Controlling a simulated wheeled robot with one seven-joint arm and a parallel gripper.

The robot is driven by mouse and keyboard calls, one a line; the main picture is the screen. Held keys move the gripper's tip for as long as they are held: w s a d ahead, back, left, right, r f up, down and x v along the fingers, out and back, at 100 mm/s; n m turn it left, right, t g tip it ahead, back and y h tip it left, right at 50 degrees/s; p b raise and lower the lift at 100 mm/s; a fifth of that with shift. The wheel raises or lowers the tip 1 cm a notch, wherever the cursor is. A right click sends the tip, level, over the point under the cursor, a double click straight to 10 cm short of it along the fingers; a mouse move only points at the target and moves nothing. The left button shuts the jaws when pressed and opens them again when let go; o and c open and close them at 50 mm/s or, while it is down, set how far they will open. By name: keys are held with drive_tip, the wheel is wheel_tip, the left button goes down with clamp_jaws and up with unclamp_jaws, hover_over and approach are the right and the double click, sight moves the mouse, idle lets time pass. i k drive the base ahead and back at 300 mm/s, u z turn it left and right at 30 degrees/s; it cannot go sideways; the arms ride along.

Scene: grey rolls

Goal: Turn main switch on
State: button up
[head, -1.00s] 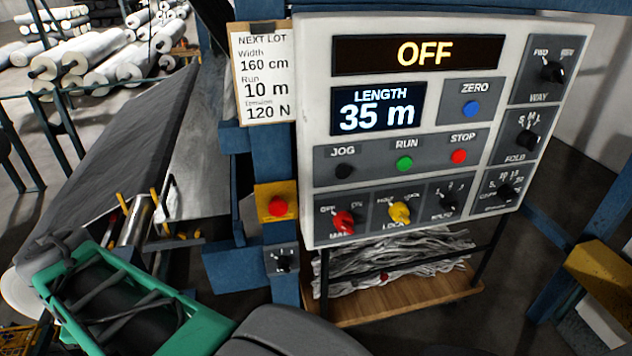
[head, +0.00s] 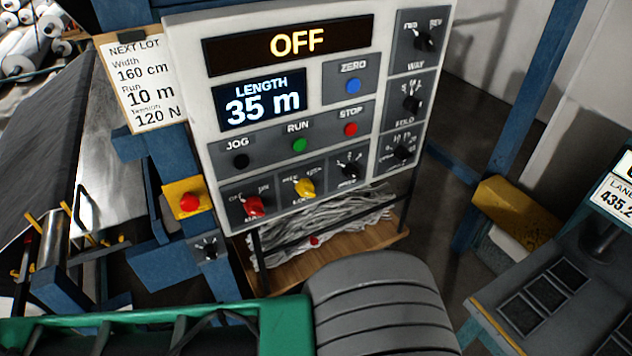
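The control panel (head: 215,165) stands ahead in the head view. Its top display (head: 298,41) reads OFF. The main switch is a red knob (head: 254,207) at the panel's lower left, with OFF on its left and a second label on its right. Its exact pointing is too small to tell. A yellow lock knob (head: 304,188) sits to its right. My green and grey arm crosses the bottom of the view, below the panel. My gripper is not in view.
A red button on a yellow box (head: 189,202) and a small dark knob (head: 207,247) sit left of the panel. Blue posts flank the panel. A wooden shelf (head: 340,250) with grey scraps lies under it. A grey console (head: 550,290) stands at lower right.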

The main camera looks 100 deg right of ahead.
sight(253, 204)
drive_tip(key=k, duration=0.35)
drive_tip(key=u, duration=1.25)
drive_tip(key=i, duration=0.8)
drive_tip(key=z, duration=4.75)
drive_tip(key=i, duration=0.5)
drive_tip(key=z, duration=0.05)
